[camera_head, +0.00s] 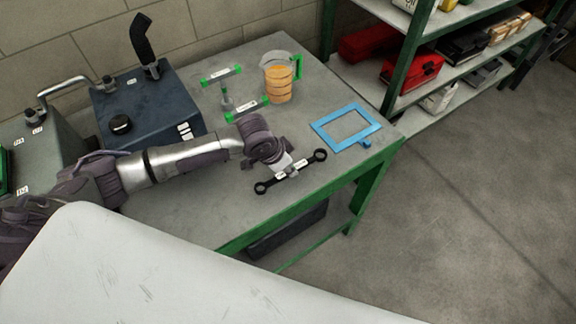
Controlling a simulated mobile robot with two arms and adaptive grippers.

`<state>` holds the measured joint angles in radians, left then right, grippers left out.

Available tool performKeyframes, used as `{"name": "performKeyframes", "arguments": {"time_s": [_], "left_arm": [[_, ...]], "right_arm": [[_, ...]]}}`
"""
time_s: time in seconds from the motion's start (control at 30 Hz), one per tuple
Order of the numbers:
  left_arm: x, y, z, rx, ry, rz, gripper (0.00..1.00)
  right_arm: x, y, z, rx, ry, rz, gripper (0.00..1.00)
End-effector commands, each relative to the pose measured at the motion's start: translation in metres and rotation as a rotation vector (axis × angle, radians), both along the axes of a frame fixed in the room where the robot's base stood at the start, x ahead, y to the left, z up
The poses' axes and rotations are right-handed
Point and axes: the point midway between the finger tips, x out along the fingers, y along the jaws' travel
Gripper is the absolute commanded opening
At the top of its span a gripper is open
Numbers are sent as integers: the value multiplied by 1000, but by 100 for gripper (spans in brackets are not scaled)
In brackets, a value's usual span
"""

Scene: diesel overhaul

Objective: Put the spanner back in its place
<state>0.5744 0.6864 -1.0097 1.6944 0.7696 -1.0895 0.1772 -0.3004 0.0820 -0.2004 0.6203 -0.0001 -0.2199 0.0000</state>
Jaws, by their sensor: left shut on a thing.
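The spanner (307,161) is a dark double-ended ring spanner with small white labels near its middle. It lies diagonally over the front right part of the grey bench top (195,215). My left gripper (283,174) is shut on the spanner near its middle. I cannot tell whether the spanner touches the bench or is held just above it. A blue rectangular frame (322,131) lies to the right of the spanner, near the bench's right end. I cannot tell which spot is the spanner's place. My right gripper is not in view.
A dark blue box (140,100) stands at the back left. A green shelf rack (412,50) with red cases stands beyond the bench. Floor at right is clear.

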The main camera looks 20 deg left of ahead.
Motion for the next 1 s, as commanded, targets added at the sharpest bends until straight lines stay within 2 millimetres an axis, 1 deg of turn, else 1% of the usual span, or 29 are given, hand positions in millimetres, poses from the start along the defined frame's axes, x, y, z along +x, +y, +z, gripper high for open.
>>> {"name": "performKeyframes", "arguments": {"time_s": [0.53,0.57,0.7,0.73,1.0], "left_arm": [[0,0,-20,-1,-1,0,0],[0,0,-20,-1,-1,0,22],[0,0,-19,-1,-1,0,45],[0,0,-19,-1,-1,0,50],[-1,0,-20,1,2,0,50]], "right_arm": [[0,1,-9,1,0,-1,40],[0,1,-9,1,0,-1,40],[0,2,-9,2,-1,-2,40],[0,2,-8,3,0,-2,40],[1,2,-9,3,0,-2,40]]}}
